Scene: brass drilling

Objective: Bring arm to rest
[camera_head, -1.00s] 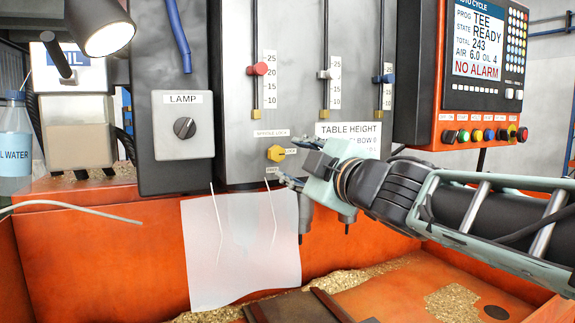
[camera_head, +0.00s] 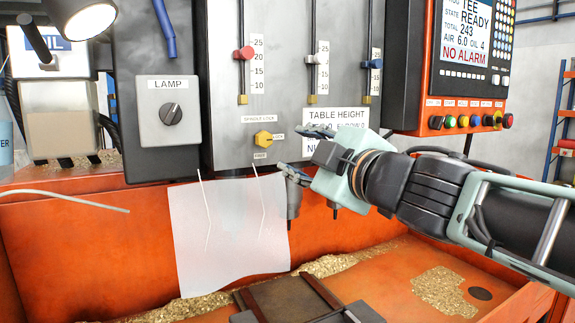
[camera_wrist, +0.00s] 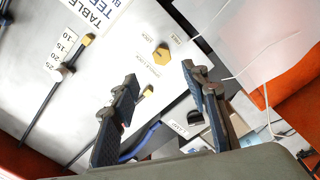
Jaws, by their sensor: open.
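My gripper (camera_head: 300,152) is in the middle of the head view, in front of the lower edge of the grey machine panel. Its jaws are open and point left toward the panel, with nothing between them. In the wrist view, both dark fingers of my gripper (camera_wrist: 160,115) stand apart and empty. The yellow spindle lock knob (camera_head: 263,138) is just left of the fingertips in the head view. It also shows in the wrist view (camera_wrist: 161,54), above and between the fingers. I cannot tell the exact gap between the fingers and the panel.
A white translucent sheet (camera_head: 225,235) hangs below the panel. The lamp switch box (camera_head: 168,112) is at left, and the orange control console (camera_head: 465,65) is at upper right. Below lies an orange tray (camera_head: 385,285) with brass chips (camera_head: 445,290). A pale hose (camera_head: 70,199) sticks out at left.

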